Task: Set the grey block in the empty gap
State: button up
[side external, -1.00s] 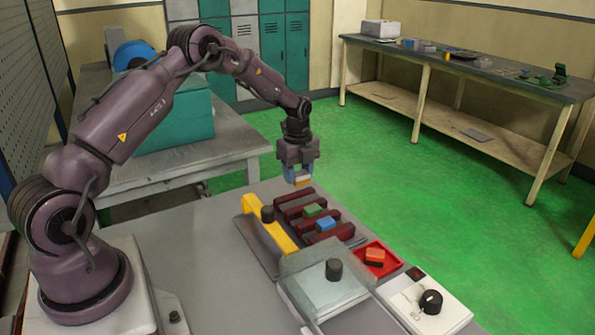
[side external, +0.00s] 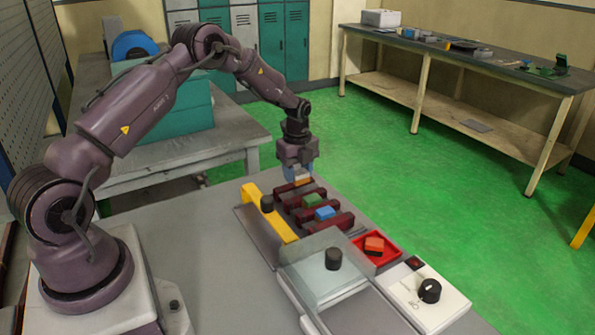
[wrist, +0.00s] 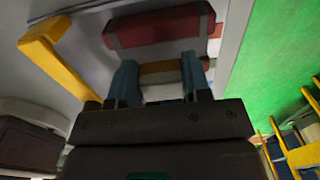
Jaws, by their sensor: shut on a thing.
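My gripper (side external: 300,177) is shut on a small orange-tan block (side external: 302,181) at the far end of the dark red rack (side external: 339,222). In the wrist view, the block (wrist: 162,68) shows as an orange-brown strip with a paler grey part below it, between the blue-grey fingers. I see no plainly grey block. A green block (side external: 313,200) and a blue block (side external: 325,212) sit in gaps of the rack. The gap near my gripper is partly hidden. I cannot tell if the held block touches the rack. A dark red bar (wrist: 160,29) lies ahead in the wrist view.
A red tray (side external: 391,256) holds orange pieces. A clear cover (side external: 310,257) and a white control box (side external: 450,306) stand in front.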

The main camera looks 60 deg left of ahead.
jog(key=shift+f, duration=0.35)
jog(key=shift+f, duration=0.3)
jog(key=shift+f, duration=0.75)
dwell(0.9)
jog(key=o, duration=1.2)
jog(key=shift+s, duration=0.1)
jog(key=shift+r, duration=3.55)
